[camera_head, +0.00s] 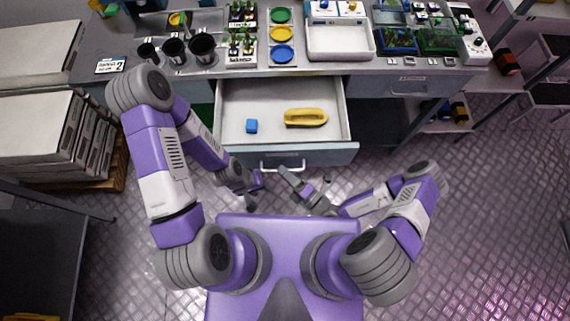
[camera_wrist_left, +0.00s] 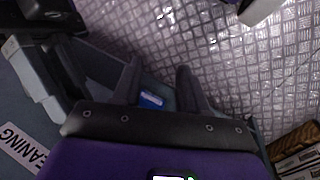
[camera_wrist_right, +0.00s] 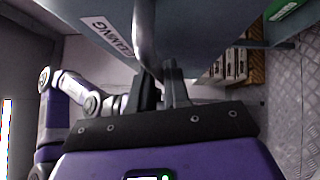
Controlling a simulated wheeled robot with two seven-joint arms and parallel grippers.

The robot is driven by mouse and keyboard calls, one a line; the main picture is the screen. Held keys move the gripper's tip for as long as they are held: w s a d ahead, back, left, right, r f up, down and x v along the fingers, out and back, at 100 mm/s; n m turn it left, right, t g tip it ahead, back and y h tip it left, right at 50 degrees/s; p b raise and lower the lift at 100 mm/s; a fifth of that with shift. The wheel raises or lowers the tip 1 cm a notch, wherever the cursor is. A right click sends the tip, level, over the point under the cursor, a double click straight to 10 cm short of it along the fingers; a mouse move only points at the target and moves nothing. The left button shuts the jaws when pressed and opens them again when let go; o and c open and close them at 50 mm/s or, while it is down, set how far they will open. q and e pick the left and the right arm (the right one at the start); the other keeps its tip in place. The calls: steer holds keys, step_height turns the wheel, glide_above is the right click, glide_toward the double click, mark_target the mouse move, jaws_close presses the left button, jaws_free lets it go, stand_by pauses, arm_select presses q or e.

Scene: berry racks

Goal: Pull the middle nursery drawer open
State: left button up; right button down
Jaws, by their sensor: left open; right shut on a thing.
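The middle drawer (camera_head: 233,135) stands pulled out from the bench in the head view, its inside showing. A small blue block (camera_head: 251,126) and a yellow boat-shaped item (camera_head: 306,117) lie in it. Its pale handle (camera_head: 283,165) is on the front. My right gripper (camera_head: 285,173) is at this handle. In the right wrist view its fingers (camera_wrist_right: 162,80) are shut on the handle bar (camera_wrist_right: 143,35). My left gripper (camera_head: 251,206) is open and empty, lower and left of the handle; its spread fingers show in the left wrist view (camera_wrist_left: 159,72).
The bench top (camera_head: 100,50) holds black cups (camera_head: 202,48), coloured dishes (camera_head: 281,34), a white tray (camera_head: 340,40) and plants. Boxes on a pallet (camera_head: 50,135) stand at left. Another closed drawer (camera_head: 405,87) is at right. The metal floor (camera_head: 480,170) is clear at right.

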steer(key=c, duration=1.2)
jaws_free()
steer(key=shift+o, duration=0.2)
steer(key=shift+d, duration=0.1)
steer(key=v, duration=0.7)
steer(key=shift+s, duration=0.15)
steer(key=shift+d, duration=0.1)
